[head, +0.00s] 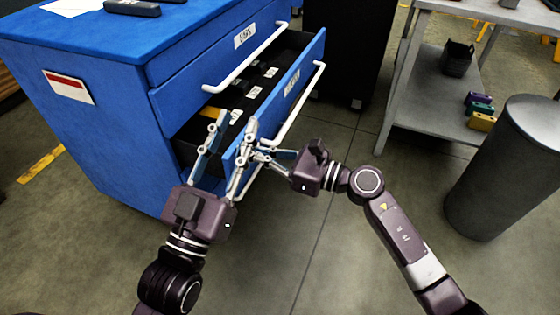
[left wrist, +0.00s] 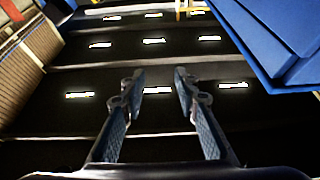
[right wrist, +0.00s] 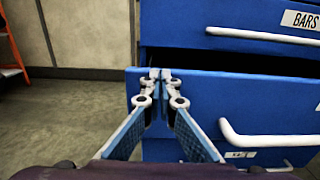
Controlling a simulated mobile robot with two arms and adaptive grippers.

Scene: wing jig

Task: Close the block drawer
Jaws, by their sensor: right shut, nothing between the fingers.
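The open drawer's blue front (head: 295,90) stands out from the blue cabinet (head: 110,110). It bears a white handle (head: 300,105) and a small label; the front also shows in the right wrist view (right wrist: 205,105). The drawer's dark inside (left wrist: 60,115) has dividers and several white labels. My left gripper (head: 237,120) is open and empty at the drawer's near end, its fingers apart above the inside in the left wrist view (left wrist: 159,75). My right gripper (head: 258,150) is shut and empty, its tips by the front's near edge, left of the handle (right wrist: 245,138). Contact is unclear.
The drawer above, labelled BARS (right wrist: 300,20), is shut, with its own white handle (head: 245,60). A grey bin (head: 505,170) and a grey shelf (head: 425,105) with small coloured items stand at the right. The floor between is clear.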

